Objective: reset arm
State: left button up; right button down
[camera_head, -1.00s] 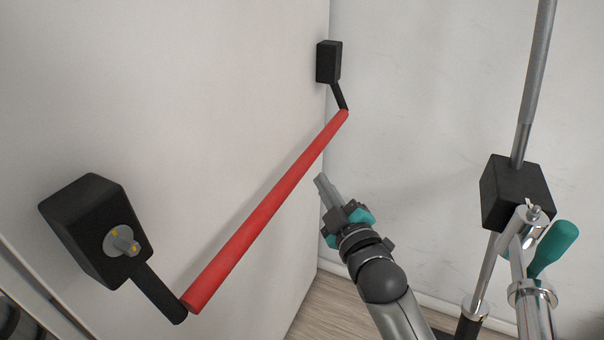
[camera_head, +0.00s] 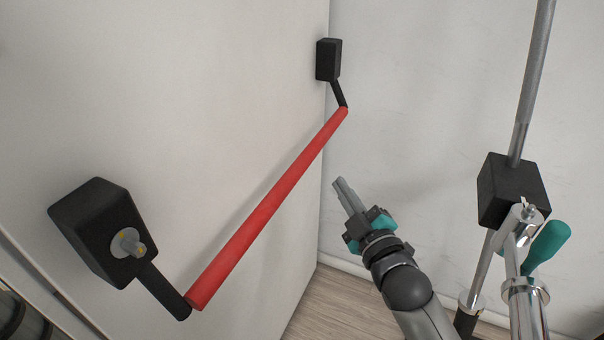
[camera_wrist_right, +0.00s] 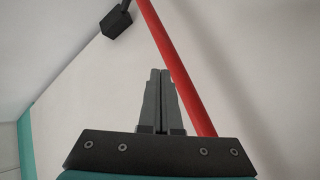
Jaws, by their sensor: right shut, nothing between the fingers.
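My right gripper (camera_head: 339,183) is in the head view, to the right of the red push bar (camera_head: 262,220) and apart from it. Its grey fingers are closed together with nothing between them, pointing up and left. In the right wrist view the shut fingers (camera_wrist_right: 160,75) point up, and the red bar (camera_wrist_right: 175,60) runs diagonally past them on the right. My left gripper is not in view.
The bar sits on a white door panel between two black end boxes, a near one (camera_head: 100,230) and a far one (camera_head: 328,60). At right stand a metal rod (camera_head: 535,80), a black block (camera_head: 512,190) and a teal-handled lever (camera_head: 547,247). Wood floor (camera_head: 330,305) shows below.

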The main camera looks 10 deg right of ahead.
jog(key=s+d+f+m+g+h+p, duration=0.1)
jog(key=s+f+m+g+p, duration=0.3)
jog(key=f, duration=0.9)
jog(key=s+d+f+m+g+h+p, duration=0.1)
jog(key=s+f+g+p, duration=0.3)
jog(key=s+f, duration=0.55)
pick_arm(q)
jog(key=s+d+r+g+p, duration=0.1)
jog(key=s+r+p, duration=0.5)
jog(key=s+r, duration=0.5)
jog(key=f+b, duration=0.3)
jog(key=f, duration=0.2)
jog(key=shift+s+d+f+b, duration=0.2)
jog(key=shift+b, duration=0.15)
pick_arm(e)
jog(key=s+f+m+g, duration=0.1)
jog(key=s+f+g, duration=0.2)
jog(key=s+f, duration=0.3)
jog(key=s+f+m+g, duration=0.2)
jog(key=s+f, duration=0.5)
jog(key=s, duration=0.8)
jog(key=s+d+f+m+g+h, duration=0.1)
jog(key=s+f+g, duration=0.3)
jog(key=s, duration=0.6)
notch_tip(320, 180, down, 2)
jog(key=shift+s+f+g, duration=0.15)
jog(key=shift+g, duration=0.15)
jog(key=shift+d, duration=0.1)
